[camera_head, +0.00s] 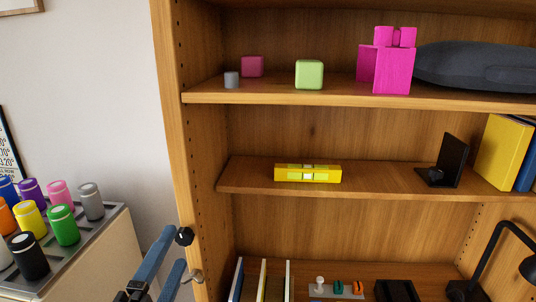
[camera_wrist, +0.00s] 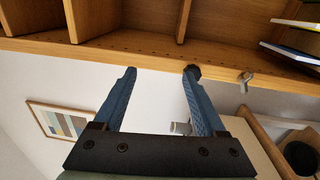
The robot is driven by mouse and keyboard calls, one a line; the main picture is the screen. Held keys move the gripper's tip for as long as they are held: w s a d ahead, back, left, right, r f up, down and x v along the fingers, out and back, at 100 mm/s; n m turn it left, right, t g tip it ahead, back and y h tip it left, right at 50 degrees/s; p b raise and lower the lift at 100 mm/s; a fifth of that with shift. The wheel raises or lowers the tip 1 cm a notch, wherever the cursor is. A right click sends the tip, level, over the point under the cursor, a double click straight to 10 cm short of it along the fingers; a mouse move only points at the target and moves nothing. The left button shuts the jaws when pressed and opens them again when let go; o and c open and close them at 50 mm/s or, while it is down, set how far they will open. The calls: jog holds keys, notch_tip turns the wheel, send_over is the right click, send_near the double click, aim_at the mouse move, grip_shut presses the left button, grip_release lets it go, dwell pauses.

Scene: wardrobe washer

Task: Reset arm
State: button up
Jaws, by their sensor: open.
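My gripper (camera_head: 174,248) is at the lower left of the head view, in front of the left side edge of the wooden wardrobe (camera_head: 172,130). Its two blue fingers are spread apart with nothing between them. In the wrist view the open fingers (camera_wrist: 160,72) point at the wardrobe's wooden edge (camera_wrist: 100,51). A dark round knob (camera_head: 185,236) shows right by one fingertip; I cannot tell whether they touch. A grey hook (camera_head: 193,276) sticks out just below it. The rest of my arm is mostly out of view.
A tray of several coloured cans (camera_head: 64,226) stands at the left, near my gripper. Shelves hold a pink block object (camera_head: 393,70), a green cube (camera_head: 309,74), a yellow level (camera_head: 307,173) and a black bookend (camera_head: 453,155). A black lamp (camera_head: 488,262) stands lower right.

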jog(key=w+d+r+m+t, duration=0.1)
jog(key=d+r+m, duration=0.25)
jog(key=r, duration=0.25)
jog(key=d+r+m+t, duration=0.2)
jog(key=d+r+m, duration=0.15)
jog(key=r, duration=0.35)
jog(key=s+d+r+m+t, duration=0.2)
jog(key=s+d+r+m, duration=0.2)
jog(key=r, duration=0.5)
jog(key=s+d+r+m+t, duration=0.3)
jog(key=s+d+r+m, duration=0.2)
jog(key=r+m, duration=0.2)
notch_tip(320, 180, up, 3)
jog(key=shift+s+f+t+y, duration=0.15)
jog(key=shift+s+t+y, duration=0.15)
jog(key=shift+s, duration=0.05)
jog(key=shift+f, duration=0.1)
